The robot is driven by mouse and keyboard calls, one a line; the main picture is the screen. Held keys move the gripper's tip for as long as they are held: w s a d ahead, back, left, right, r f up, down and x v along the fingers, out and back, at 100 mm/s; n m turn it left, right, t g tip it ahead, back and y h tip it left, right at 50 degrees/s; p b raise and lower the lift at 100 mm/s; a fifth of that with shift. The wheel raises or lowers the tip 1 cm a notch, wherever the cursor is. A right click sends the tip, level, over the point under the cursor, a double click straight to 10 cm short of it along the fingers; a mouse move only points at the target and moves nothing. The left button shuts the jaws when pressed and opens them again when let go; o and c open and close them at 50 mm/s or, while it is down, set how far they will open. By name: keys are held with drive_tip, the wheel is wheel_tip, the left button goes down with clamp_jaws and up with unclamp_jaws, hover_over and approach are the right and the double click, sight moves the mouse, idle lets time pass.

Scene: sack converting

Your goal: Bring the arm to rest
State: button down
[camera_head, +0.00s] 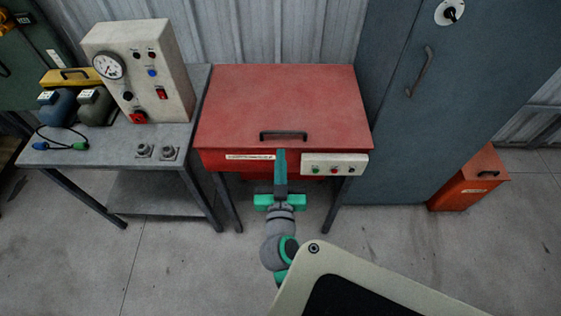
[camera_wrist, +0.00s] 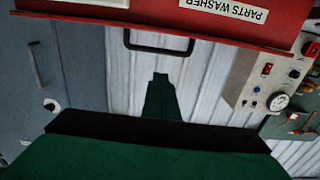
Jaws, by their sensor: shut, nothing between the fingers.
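I cannot tell whether the fingers touch the washer's front. In the wrist view my gripper's fingers (camera_wrist: 160,80) show dark green and together, below the washer's handle (camera_wrist: 158,45) in the picture and apart from it there. The arm reaches forward from the bottom of the head view.
Left stands a grey bench (camera_head: 180,150) with a gauge box (camera_head: 140,70), two plug-like units and a cable. A tall blue-grey cabinet (camera_head: 420,130) stands right of the washer, with an orange-red bin (camera_head: 470,182) beyond. The floor in front is clear.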

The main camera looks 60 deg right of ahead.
drive_tip(key=shift+s+a+f, duration=0.15)
drive_tip(key=shift+s+a, duration=0.05)
drive_tip(key=shift+a, duration=0.2)
drive_tip(key=w+a+f+n+t+y, duration=0.1)
drive_tip(key=a+f+n+t+y, duration=0.3)
drive_tip(key=a, duration=0.7)
drive_tip(key=w+a+f+n+t+y, duration=0.2)
drive_tip(key=a+f+n+y, duration=0.35)
drive_tip(key=a, duration=0.65)
drive_tip(key=s+a+n+y, duration=0.1)
drive_tip(key=s+a+y, duration=0.2)
drive_tip(key=a, duration=0.6)
drive_tip(key=s+a+n+t+y, duration=0.1)
drive_tip(key=s+a+n+y, duration=0.1)
drive_tip(key=s+a, duration=0.6)
drive_tip(key=shift+a+r+t+y, duration=0.3)
drive_tip(key=shift+a+r+y, duration=0.15)
drive_tip(key=shift+a+y, duration=0.35)
